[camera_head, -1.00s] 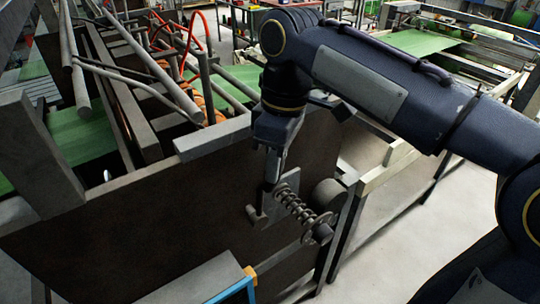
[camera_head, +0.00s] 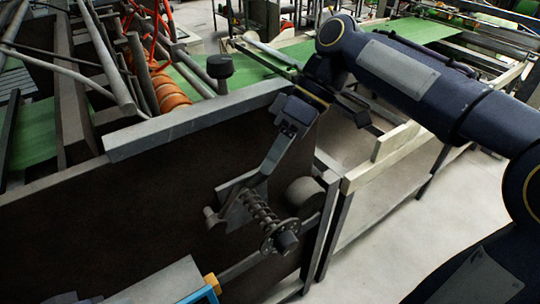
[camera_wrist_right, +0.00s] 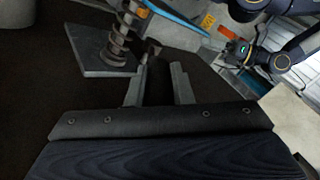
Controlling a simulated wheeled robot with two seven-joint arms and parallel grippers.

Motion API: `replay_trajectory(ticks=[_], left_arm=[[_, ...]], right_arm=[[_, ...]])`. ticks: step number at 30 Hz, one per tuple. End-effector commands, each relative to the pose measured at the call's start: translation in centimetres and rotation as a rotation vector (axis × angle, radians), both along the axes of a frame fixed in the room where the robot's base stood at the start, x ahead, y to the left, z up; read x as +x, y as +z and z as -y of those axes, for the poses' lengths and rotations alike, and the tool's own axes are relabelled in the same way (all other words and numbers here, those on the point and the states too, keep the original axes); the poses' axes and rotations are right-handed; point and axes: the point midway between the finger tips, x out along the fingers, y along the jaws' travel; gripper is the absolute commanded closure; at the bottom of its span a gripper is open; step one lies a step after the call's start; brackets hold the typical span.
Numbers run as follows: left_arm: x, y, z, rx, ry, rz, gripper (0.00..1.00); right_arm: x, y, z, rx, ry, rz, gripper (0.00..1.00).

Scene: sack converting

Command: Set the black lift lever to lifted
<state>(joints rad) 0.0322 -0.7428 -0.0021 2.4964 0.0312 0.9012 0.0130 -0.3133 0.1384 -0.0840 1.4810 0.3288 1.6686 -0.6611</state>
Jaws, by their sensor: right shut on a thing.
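The dark lift lever (camera_head: 229,207) is on the brown side panel, beside a coil spring (camera_head: 260,212) and a round disc. It rises from a round hub (camera_head: 210,214) at its lower left and leans up to the right. My right gripper (camera_head: 264,178) reaches down from above and is shut on the lever's upper end, which the fingers largely hide. In the right wrist view, the two fingers (camera_wrist_right: 160,80) point towards the spring, with a dark gap between them. My left gripper is not in view.
A grey rail (camera_head: 195,120) runs along the panel's top, with a black knob (camera_head: 220,67) above it. A grey roller (camera_head: 304,196) is right of the spring. A blue-edged box (camera_head: 165,287) stands low in front. Pale floor (camera_head: 400,215) is open at right.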

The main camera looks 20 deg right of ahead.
Motion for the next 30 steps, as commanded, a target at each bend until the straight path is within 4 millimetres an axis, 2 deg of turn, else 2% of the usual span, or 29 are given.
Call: replay_trajectory(ticks=[11,12,17,25,30], left_arm=[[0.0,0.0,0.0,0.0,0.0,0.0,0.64],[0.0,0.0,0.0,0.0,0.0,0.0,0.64],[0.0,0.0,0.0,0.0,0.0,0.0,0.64],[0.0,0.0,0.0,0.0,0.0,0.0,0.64],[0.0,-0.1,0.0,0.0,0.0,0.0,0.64]], right_arm=[[0.2,0.0,0.1,0.005,-0.005,0.004,1.0],[0.2,0.0,0.1,0.005,-0.005,0.004,0.78],[0.1,0.0,0.1,0.004,-0.003,0.003,0.59],[0.1,0.1,0.1,0.004,-0.001,0.0,0.59],[0.6,1.5,1.2,0.005,-0.004,0.003,0.59]])
